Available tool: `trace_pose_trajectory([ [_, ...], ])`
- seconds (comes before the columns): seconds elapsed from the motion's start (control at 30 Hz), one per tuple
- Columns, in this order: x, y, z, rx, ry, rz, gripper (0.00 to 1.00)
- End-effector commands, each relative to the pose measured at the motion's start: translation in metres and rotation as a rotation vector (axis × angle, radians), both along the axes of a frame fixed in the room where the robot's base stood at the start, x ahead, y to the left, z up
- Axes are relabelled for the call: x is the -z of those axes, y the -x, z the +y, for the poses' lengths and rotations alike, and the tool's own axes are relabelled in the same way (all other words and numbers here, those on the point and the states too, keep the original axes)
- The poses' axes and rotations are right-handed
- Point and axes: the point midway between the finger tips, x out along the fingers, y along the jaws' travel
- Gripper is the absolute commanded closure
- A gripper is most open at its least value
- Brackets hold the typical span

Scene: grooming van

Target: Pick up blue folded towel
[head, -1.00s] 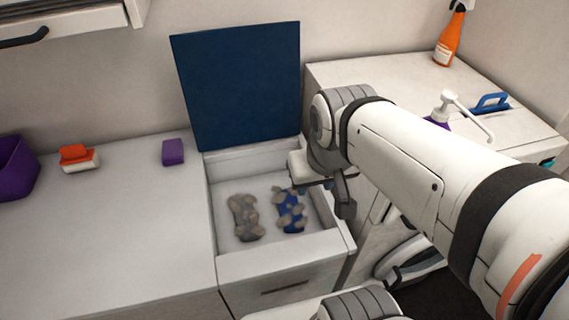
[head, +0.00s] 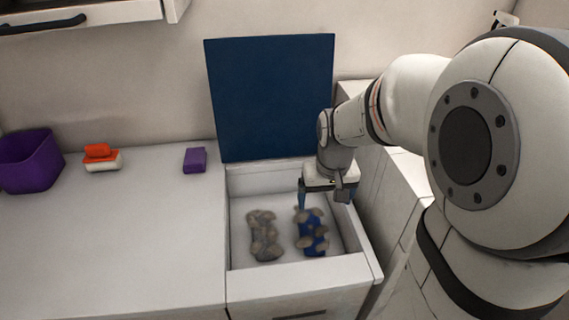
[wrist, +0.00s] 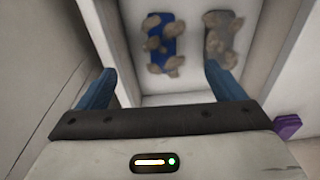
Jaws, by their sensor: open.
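The blue folded towel (head: 319,243) lies flat on the floor of an open white bin (head: 242,262), on its right side. Tan-brown lumps or patches cover parts of it; I cannot tell which. It also shows at the top of the wrist view (wrist: 167,46). My gripper (head: 320,197) is above the back right part of the bin, with its blue fingers pointing down. In the wrist view its fingers (wrist: 160,78) are spread wide and empty, with the towel beyond the gap between them. It is apart from the towel.
A grey-brown lumpy cloth-like item (head: 264,236) lies left of the towel. A dark blue lid (head: 268,100) stands upright behind the bin. The left counter (head: 110,240) holds a purple bin (head: 32,163), an orange-and-white item (head: 101,159) and a purple block (head: 195,160); its front is clear.

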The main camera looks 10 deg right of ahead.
Motion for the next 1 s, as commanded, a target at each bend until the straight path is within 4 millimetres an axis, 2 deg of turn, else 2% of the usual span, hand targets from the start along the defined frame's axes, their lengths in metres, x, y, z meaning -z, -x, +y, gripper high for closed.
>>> trace_pose_trajectory([
  [0.03, 0.029, -0.011, 0.0, 0.002, -0.001, 0.026, 0.11],
  [0.2, 0.087, -0.04, -0.001, 0.012, -0.001, 0.076, 0.11],
  [0.3, 0.113, -0.051, -0.001, 0.016, -0.001, 0.096, 0.11],
  [0.4, 0.129, -0.058, -0.001, 0.019, -0.002, 0.111, 0.11],
  [0.87, 0.175, -0.065, -0.001, 0.023, -0.002, 0.122, 0.11],
  [1.0, 0.194, -0.071, 0.001, 0.024, -0.003, 0.122, 0.11],
])
